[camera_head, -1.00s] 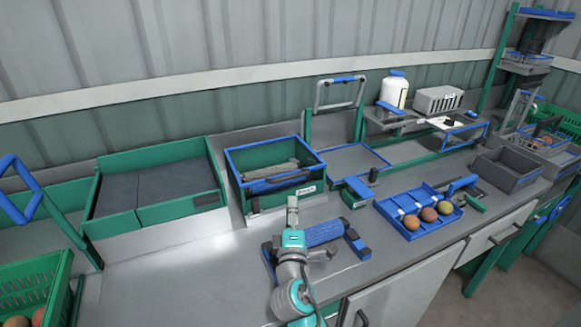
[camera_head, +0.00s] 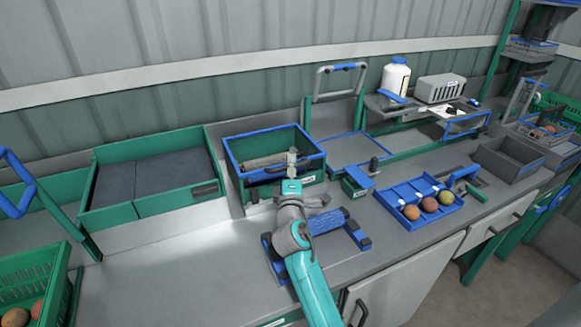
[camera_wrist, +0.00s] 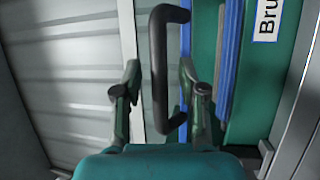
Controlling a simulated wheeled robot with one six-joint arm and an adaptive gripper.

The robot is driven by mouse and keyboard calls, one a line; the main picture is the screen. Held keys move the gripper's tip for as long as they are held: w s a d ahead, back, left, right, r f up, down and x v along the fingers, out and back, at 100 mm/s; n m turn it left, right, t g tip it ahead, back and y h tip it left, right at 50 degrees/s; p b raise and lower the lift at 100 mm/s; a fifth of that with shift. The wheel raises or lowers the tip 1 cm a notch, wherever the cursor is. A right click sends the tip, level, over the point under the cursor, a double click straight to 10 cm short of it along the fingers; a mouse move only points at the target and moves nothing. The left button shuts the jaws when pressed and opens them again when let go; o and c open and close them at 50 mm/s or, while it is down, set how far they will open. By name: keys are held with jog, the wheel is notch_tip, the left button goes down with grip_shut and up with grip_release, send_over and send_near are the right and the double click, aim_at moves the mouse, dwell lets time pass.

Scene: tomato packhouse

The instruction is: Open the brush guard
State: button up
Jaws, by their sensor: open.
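The brush unit (camera_head: 240,143) is a green box with a blue rim and a grey roller (camera_head: 262,160) inside, on the bench left of centre. In the wrist view, its green front (camera_wrist: 255,95) carries a label (camera_wrist: 268,20) reading "Bru", cut off by the edge. A dark bar handle (camera_wrist: 159,70) stands beside a blue strip (camera_wrist: 229,60). My gripper (camera_wrist: 160,82) is open, one finger on each side of the handle in the picture. I cannot tell whether it touches. In the head view my gripper (camera_head: 291,158) covers part of the box front.
A blue roller stand (camera_head: 325,222) lies close by my arm. A blue tray (camera_head: 425,222) with several tomatoes is to the right. A green bin with dark panels (camera_head: 120,212) stands left. Clear bench lies at the front left.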

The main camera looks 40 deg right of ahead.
jog(key=shift+w+d, duration=0.1)
jog(key=shift+w, duration=0.05)
grip_shut()
jog(key=shift+r, duration=0.1)
